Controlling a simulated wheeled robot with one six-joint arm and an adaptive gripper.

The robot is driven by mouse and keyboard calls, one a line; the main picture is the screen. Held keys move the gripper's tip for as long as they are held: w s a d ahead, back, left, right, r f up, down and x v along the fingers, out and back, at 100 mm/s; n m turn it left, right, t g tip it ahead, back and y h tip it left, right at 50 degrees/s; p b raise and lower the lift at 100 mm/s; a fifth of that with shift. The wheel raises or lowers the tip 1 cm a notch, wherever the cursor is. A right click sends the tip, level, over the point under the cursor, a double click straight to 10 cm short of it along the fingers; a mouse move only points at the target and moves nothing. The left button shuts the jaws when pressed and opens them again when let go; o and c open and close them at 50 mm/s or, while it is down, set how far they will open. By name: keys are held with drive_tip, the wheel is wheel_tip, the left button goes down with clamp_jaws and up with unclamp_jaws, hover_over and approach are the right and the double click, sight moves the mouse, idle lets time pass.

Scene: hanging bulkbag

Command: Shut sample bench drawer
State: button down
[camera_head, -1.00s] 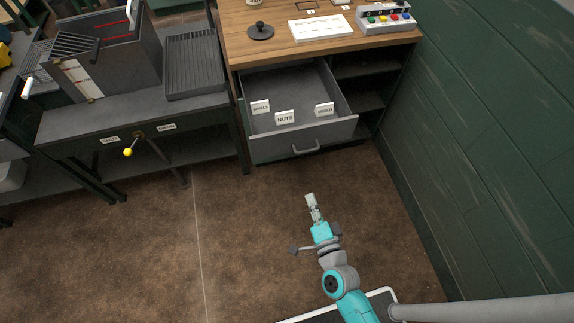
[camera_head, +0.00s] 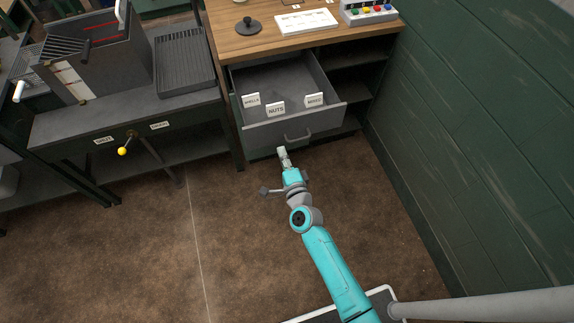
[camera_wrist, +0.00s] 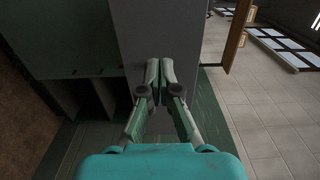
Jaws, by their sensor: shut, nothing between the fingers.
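The sample bench drawer (camera_head: 292,129) is pulled out from under the wooden bench top, with a grey front and a bar handle (camera_head: 298,137). Inside it stand white cards, one reading NUTS (camera_head: 275,109). My gripper (camera_head: 283,150) is shut and empty, just in front of and below the drawer front, near the handle. In the wrist view the fingers (camera_wrist: 153,72) are together before a grey panel; I cannot tell whether they touch it.
The wooden bench top (camera_head: 235,42) holds a dark knob-topped disc (camera_head: 248,26), a white tray (camera_head: 306,21) and a button box (camera_head: 370,11). Open shelves are right of the drawer. A green wall (camera_head: 470,110) bounds the right. A dark table (camera_head: 75,130) with a yellow-knobbed lever (camera_head: 122,151) stands left.

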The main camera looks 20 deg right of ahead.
sight(275, 134)
drive_tip(key=shift+w, duration=2.9)
